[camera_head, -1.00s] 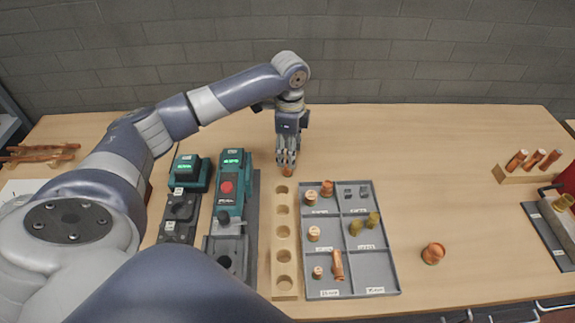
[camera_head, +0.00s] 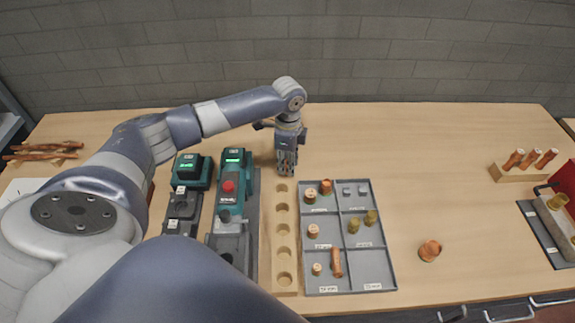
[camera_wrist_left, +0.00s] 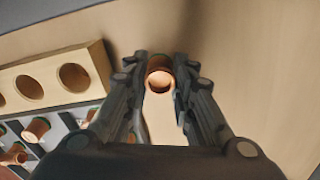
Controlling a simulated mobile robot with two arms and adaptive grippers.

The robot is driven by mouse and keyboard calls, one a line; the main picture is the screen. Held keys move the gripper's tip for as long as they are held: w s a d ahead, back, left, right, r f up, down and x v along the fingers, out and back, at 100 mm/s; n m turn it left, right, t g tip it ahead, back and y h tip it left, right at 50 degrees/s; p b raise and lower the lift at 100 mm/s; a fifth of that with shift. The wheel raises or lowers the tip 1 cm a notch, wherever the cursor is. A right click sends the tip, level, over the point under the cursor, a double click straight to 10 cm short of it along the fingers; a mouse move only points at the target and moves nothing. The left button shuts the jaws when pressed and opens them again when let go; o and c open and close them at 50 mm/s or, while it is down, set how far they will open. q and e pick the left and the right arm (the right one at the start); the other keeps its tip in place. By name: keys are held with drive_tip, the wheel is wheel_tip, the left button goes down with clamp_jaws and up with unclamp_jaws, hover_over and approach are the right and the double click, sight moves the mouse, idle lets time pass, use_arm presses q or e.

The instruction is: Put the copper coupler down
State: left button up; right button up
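My left gripper (camera_head: 286,170) points down over the table, just behind the far end of the wooden block with holes (camera_head: 282,219). In the left wrist view, the copper coupler (camera_wrist_left: 160,75) sits between the two fingertips, its round open end facing the camera. The fingers appear closed on its sides. In the head view the coupler is hidden by the fingers. The gap between the coupler and the table cannot be told clearly. The block shows at the left of the wrist view (camera_wrist_left: 51,66), apart from the coupler, with empty holes. My right gripper is not in view.
A grey divided tray (camera_head: 376,272) with copper and brass fittings stands right of the block. Teal-and-black devices (camera_head: 232,180) stand left of it. A loose copper fitting (camera_head: 430,250) lies at the right. The table behind and right of the gripper is clear.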

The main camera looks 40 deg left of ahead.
use_arm(q)
drive_tip(key=shift+c, duration=0.4)
wheel_tip(320, 180, up, 9)
drive_tip(key=shift+f+b, duration=0.1)
drive_tip(key=shift+b, duration=0.95)
drive_tip(key=shift+r, duration=0.6)
wheel_tip(320, 180, up, 8)
drive_tip(key=p, duration=0.6)
drive_tip(key=s+d+f+n+b, duration=0.2)
drive_tip(key=s+d+n+b, duration=0.1)
drive_tip(key=s+d+n, duration=0.3)
drive_tip(key=s+d+f+n+b, duration=0.3)
drive_tip(key=s+d+n+b, duration=0.1)
drive_tip(key=s+d+n, duration=0.3)
drive_tip(key=shift+s+d+f+n, duration=0.35)
drive_tip(key=shift+s+d, duration=0.75)
drive_tip(key=shift+s, duration=0.45)
